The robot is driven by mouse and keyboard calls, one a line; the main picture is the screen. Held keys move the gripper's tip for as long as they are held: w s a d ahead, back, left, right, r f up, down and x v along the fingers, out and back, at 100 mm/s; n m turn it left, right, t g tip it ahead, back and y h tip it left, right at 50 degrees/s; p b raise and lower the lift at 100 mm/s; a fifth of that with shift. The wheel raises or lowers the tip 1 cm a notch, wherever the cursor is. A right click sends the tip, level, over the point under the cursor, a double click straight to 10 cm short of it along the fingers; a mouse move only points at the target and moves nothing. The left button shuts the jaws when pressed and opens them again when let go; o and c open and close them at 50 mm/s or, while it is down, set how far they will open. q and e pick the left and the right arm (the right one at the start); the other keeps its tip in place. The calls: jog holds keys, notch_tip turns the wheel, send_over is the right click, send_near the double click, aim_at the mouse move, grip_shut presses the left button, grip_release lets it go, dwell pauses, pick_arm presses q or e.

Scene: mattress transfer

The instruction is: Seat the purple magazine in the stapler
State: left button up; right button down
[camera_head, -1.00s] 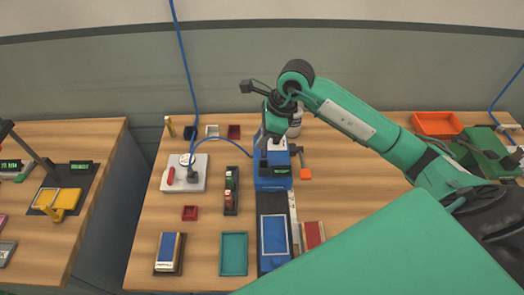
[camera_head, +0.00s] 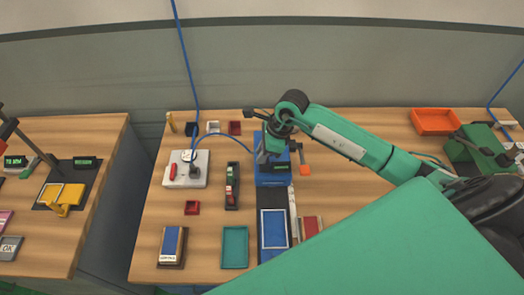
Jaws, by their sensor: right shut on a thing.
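The blue stapler (camera_head: 273,180), with a small dark display on its front, stands at the middle of the wooden table. My right gripper (camera_head: 263,156) is at the back of the stapler, over its top, with the arm reaching in from the right. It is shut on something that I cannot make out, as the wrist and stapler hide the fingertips. No purple magazine shows clearly. My left gripper is not in view.
A dark rack (camera_head: 232,187) with red and green pieces stands left of the stapler. A white block with a gauge (camera_head: 186,170) is further left. A teal tray (camera_head: 235,247) and a blue framed pad (camera_head: 274,229) lie in front. An orange bin (camera_head: 435,121) is at the right.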

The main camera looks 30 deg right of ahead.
jog(key=c, duration=1.3)
grip_release()
jog(key=shift+o, duration=0.2)
jog(key=shift+r, duration=0.1)
jog(key=b+v, duration=0.3)
jog(key=v, duration=0.9)
